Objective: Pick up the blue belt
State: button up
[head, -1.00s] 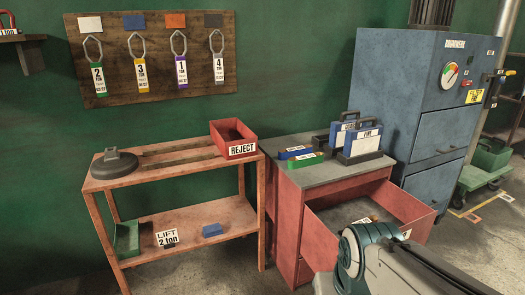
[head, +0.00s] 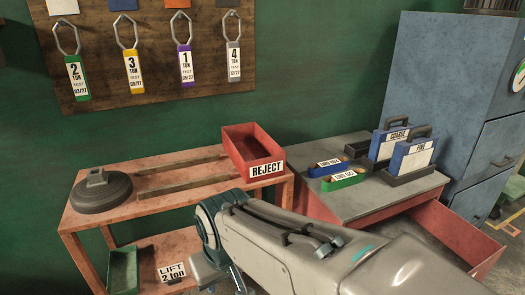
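A blue belt (head: 328,167), a low loop with a white label, lies on the grey top of the red cabinet (head: 292,181). A similar green belt (head: 344,180) lies just in front of it. Two blue-and-white upright cases, marked COARSE (head: 388,143) and FINE (head: 412,157), stand to their right. My arm reaches in from the lower right, in front of the cabinet and shelf. It is below and left of the blue belt in the picture, apart from it. My gripper's fingers do not show.
A red REJECT bin (head: 254,150) and a dark round weight (head: 101,191) sit on the orange shelf (head: 160,162). A green tray (head: 122,270) and a LIFT 2 ton sign (head: 172,272) are below. The cabinet's drawer (head: 462,235) stands open.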

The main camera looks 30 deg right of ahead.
aim_at(334, 166)
jog(key=z, duration=0.4)
jog(key=i, duration=1.15)
jog(key=z, duration=1.3)
jog(key=i, duration=0.5)
jog(key=z, duration=0.4)
